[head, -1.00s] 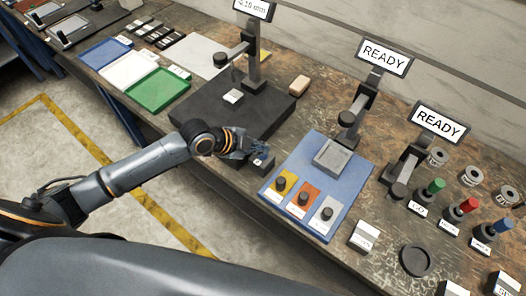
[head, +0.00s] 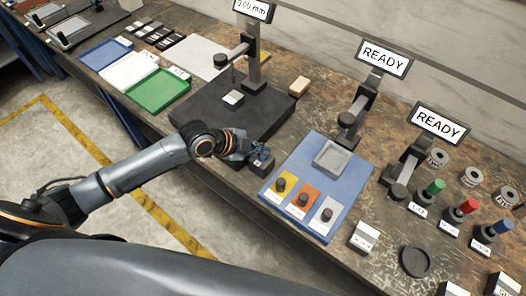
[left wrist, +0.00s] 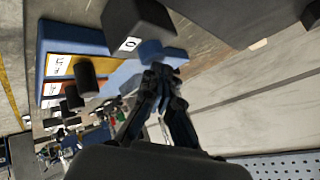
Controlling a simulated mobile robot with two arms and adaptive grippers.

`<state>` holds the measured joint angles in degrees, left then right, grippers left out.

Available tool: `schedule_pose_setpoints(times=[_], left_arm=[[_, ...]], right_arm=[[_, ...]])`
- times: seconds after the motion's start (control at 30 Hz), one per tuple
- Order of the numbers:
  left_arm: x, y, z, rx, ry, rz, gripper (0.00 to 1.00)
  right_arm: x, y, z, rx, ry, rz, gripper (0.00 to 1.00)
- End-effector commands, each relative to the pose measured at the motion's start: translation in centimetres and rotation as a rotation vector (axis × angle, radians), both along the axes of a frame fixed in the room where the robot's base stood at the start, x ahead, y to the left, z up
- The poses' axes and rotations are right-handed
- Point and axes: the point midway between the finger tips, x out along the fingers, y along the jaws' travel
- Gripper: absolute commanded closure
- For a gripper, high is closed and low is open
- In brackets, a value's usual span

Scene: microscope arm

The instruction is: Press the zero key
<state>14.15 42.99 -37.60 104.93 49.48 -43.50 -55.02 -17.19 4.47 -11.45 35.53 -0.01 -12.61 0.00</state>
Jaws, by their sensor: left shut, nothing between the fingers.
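The zero key is a small dark box (head: 262,161) at the front edge of the workbench, beside the black gauge base. In the left wrist view the box (left wrist: 140,22) shows a white "0" label and a blue cap (left wrist: 158,51). My left gripper (head: 246,152) is shut and empty, right at the key. In the left wrist view its fingertips (left wrist: 160,70) are at the blue cap; I cannot tell whether they touch. The gauge display (head: 252,8) reads 0.00 mm. My right gripper is not in view.
A blue board (head: 345,197) with yellow, orange and grey knob plates lies right of the key. The black gauge base (head: 200,108) carries a stand and a small block. Two READY displays (head: 384,57) stand further right. Blue, white and green trays (head: 158,91) lie at the left.

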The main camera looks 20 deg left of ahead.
Motion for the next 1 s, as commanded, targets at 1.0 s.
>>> schedule_pose_setpoints(times=[1.0], left_arm=[[0.0, 0.0, 5.5, -0.001, 0.000, -0.001, 1.00]], right_arm=[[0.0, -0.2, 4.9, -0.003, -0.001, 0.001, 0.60]])
